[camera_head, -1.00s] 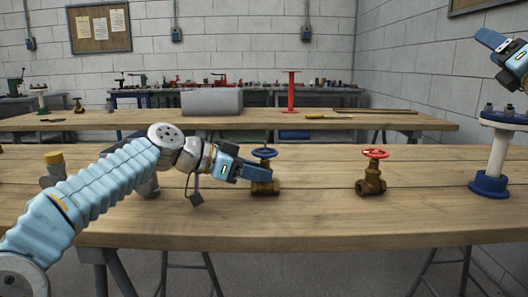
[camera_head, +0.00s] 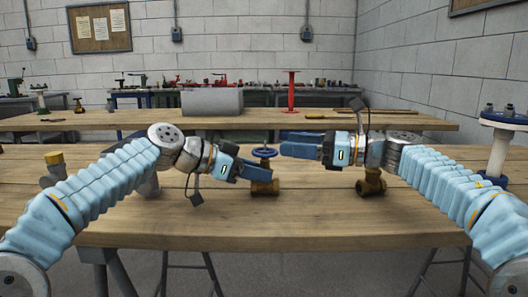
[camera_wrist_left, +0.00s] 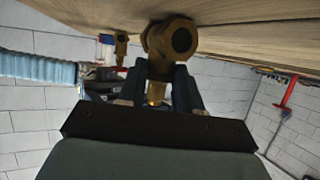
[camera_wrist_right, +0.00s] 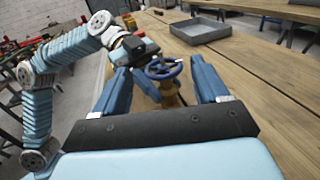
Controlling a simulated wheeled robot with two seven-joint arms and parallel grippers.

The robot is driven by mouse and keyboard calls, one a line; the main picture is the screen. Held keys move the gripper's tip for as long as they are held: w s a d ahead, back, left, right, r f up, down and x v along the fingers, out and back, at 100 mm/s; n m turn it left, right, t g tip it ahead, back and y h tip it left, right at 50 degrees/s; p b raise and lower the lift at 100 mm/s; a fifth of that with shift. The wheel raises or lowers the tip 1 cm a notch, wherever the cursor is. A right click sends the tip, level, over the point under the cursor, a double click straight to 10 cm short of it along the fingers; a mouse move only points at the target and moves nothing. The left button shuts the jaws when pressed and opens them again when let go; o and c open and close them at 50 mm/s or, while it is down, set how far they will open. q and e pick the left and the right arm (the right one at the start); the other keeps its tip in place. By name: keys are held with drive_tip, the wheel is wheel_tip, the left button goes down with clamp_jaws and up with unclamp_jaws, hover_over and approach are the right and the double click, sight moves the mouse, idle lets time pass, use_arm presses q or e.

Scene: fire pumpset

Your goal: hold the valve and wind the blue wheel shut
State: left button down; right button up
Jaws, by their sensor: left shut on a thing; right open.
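The brass valve with the blue wheel stands on the near bench. Its blue wheel (camera_head: 264,152) is on top and its brass body (camera_head: 266,187) is below. My left gripper (camera_head: 262,172) is shut on the valve body, below the wheel; in the left wrist view its fingers close on the brass body (camera_wrist_left: 172,42). My right gripper (camera_head: 283,143) is open just right of the wheel, at about its height. In the right wrist view the blue wheel (camera_wrist_right: 164,68) shows ahead, between the open fingers, with no clear contact.
A second brass valve (camera_head: 371,185) stands to the right, its top hidden behind my right arm. A grey tray (camera_wrist_right: 201,31) lies on the bench. The bench's front middle is clear.

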sight(266, 151)
drive_tip(key=a, duration=0.2)
drive_tip(key=w+a+f, duration=0.1)
drive_tip(key=a, duration=0.1)
drive_tip(key=w+a+f, duration=0.1)
drive_tip(key=a, duration=0.2)
drive_tip(key=shift+w+f, duration=0.1)
drive_tip(key=shift+f, duration=0.05)
drive_tip(key=c, duration=0.8)
drive_tip(key=m+t+h, duration=0.1)
drive_tip(key=m+t, duration=0.1)
drive_tip(key=shift+a+t, duration=0.1)
drive_tip(key=shift+t, duration=0.2)
drive_tip(key=m+t+h, duration=0.2)
drive_tip(key=m+t, duration=0.1)
drive_tip(key=t, duration=0.1)
drive_tip(key=shift+h, duration=0.4)
